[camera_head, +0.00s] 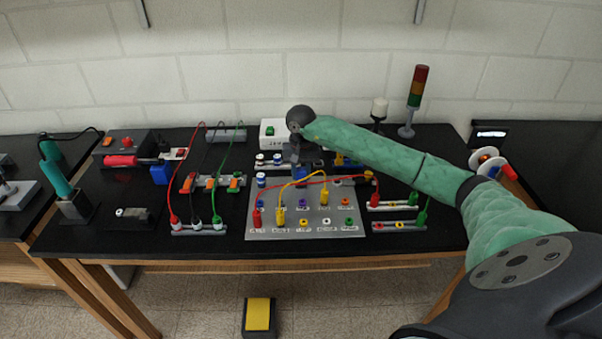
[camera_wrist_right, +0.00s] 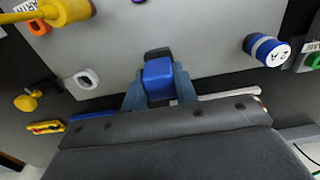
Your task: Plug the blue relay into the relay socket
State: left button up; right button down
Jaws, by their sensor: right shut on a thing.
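My right gripper (camera_head: 293,163) is over the back part of the grey panel (camera_head: 293,224), its arm reaching in from the right. In the right wrist view, its two fingers (camera_wrist_right: 160,88) are shut on the blue relay (camera_wrist_right: 157,76), one finger on each side. A dark block (camera_wrist_right: 157,53), which may be the relay socket, shows just beyond the relay against the panel. I cannot tell whether the two touch or whether the relay is seated. The relay's underside is hidden. My left gripper is not in view.
Red and yellow cables arch over the panel's front. A blue-banded fuse-like cylinder (camera_wrist_right: 267,49) stands near the gripper. A white box with a green button (camera_head: 273,131) and a stack light (camera_head: 415,92) stand behind. Another blue block (camera_head: 160,175) is at left.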

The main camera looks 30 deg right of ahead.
aim_at(301, 169)
jog(key=shift+f+b, duration=0.5)
dwell(0.3)
jog(key=c, duration=1)
grip_release()
jog(key=shift+r, duration=0.15)
jog(key=shift+r, duration=0.25)
notch_tip(301, 169, up, 5)
jog(key=b, duration=0.2)
jog(key=shift+r+b, duration=0.2)
jog(key=shift+b, duration=0.2)
jog(key=shift+r, duration=0.85)
